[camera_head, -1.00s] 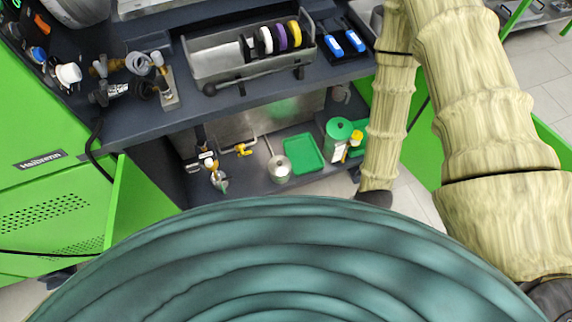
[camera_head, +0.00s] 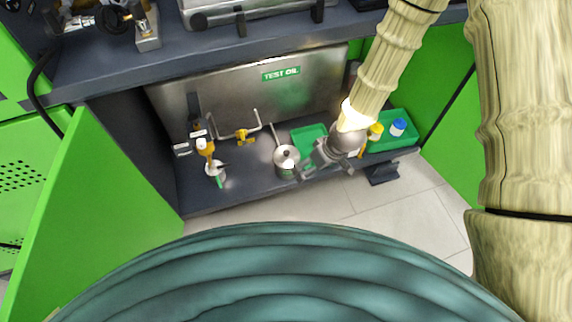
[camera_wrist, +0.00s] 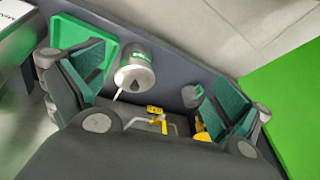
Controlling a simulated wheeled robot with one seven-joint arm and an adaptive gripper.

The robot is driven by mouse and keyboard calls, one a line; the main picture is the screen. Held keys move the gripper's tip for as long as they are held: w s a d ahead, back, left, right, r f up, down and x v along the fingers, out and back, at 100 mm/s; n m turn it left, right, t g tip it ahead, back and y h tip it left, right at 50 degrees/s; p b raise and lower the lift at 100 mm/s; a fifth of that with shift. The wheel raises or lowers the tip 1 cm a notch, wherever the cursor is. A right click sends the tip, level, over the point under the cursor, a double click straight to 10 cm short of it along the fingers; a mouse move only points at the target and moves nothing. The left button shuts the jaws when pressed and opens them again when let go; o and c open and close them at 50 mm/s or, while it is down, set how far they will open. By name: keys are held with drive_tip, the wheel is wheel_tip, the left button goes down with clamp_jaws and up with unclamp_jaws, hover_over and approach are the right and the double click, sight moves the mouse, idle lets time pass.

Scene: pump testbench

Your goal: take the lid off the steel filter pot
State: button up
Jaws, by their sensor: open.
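The steel filter pot (camera_head: 287,169) stands on the lower shelf with its lid (camera_head: 286,155) on. The lid has a small dark knob, and a long thin handle points away from the pot towards the back. My gripper (camera_head: 318,163) is just right of the pot, apart from it, with its fingers spread and empty. In the wrist view the pot (camera_wrist: 136,72) shows beyond and between the open fingers of my gripper (camera_wrist: 155,90), nearer the left finger. The lid (camera_wrist: 134,77) faces the camera there.
A blue-capped bottle (camera_head: 398,128) stands on the right. The worktop edge (camera_head: 200,75) overhangs the shelf.

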sight(287, 152)
drive_tip(key=shift+w+a+f+n+t+b, duration=0.2)
drive_tip(key=shift+w+a+f+n+b, duration=0.8)
drive_tip(key=shift+w+b, duration=1.35)
drive_tip(key=shift+w+a+f+n+t+b, duration=0.2)
drive_tip(key=shift+w+a+f+n+b, duration=0.2)
drive_tip(key=shift+w+a+f+b, duration=1.5)
drive_tip(key=shift+w+a+f+n+t+b, duration=0.2)
drive_tip(key=shift+w+a+f+n+b, duration=0.6)
drive_tip(key=shift+w+b, duration=1.9)
drive_tip(key=shift+s+a+f+b, duration=0.1)
drive_tip(key=shift+a+f+b, duration=0.15)
drive_tip(key=shift+f+b, duration=0.95)
drive_tip(key=shift+a+f+b, duration=0.2)
drive_tip(key=shift+f+b, duration=0.85)
drive_tip(key=shift+f, duration=0.25)
drive_tip(key=shift+r, duration=0.1)
drive_tip(key=c, duration=1)
drive_tip(key=shift+c, duration=0.2)
